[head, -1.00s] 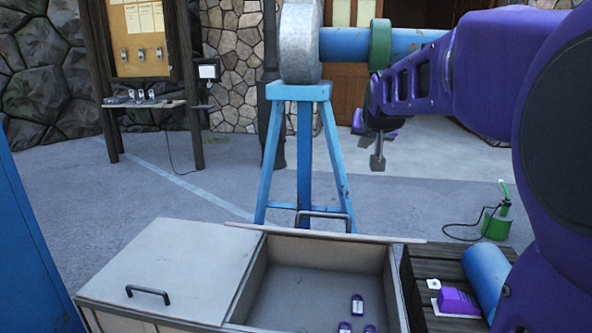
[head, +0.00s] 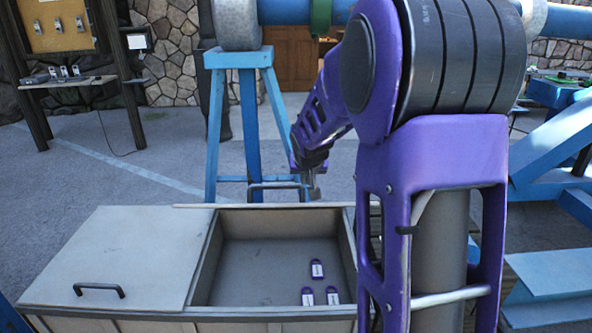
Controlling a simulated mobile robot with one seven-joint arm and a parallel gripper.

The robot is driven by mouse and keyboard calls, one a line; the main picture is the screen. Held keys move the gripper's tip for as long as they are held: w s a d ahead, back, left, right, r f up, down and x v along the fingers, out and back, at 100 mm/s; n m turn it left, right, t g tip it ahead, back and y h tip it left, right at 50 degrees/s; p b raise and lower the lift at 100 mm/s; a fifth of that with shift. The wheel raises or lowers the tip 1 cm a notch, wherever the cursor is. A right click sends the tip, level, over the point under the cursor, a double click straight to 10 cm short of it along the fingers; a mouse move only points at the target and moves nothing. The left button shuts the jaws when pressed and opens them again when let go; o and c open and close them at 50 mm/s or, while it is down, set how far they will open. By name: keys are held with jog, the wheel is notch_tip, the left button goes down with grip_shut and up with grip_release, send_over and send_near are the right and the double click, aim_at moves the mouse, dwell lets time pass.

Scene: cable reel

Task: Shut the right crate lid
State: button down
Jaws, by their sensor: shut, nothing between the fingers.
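The crate (head: 290,314) stands low in front of me. Its left lid (head: 120,258) lies shut, with a black handle on top. The right compartment is open. The right lid (head: 225,206) is raised at the back rim and shows only as a thin edge. Its dark handle (head: 278,186) sticks up behind that edge. My gripper (head: 314,194) points down just right of this handle, close to the lid's edge. Its fingers look together and empty. I cannot tell whether they touch the handle.
Three purple tags (head: 317,268) lie on the open compartment's floor. A blue trestle (head: 250,130) stands right behind the crate, holding a grey reel drum (head: 237,22). My arm hides the crate's right side. Blue beams (head: 555,160) stand at the right. Paved ground at left is clear.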

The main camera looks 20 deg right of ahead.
jog(key=shift+s+a+f+b, duration=0.25)
jog(key=shift+s+f, duration=0.3)
jog(key=shift+f, duration=0.25)
jog(key=shift+s+a+f+b, duration=0.1)
jog(key=shift+s+f+b, duration=0.1)
jog(key=shift+s+f, duration=0.45)
jog(key=shift+f, duration=0.2)
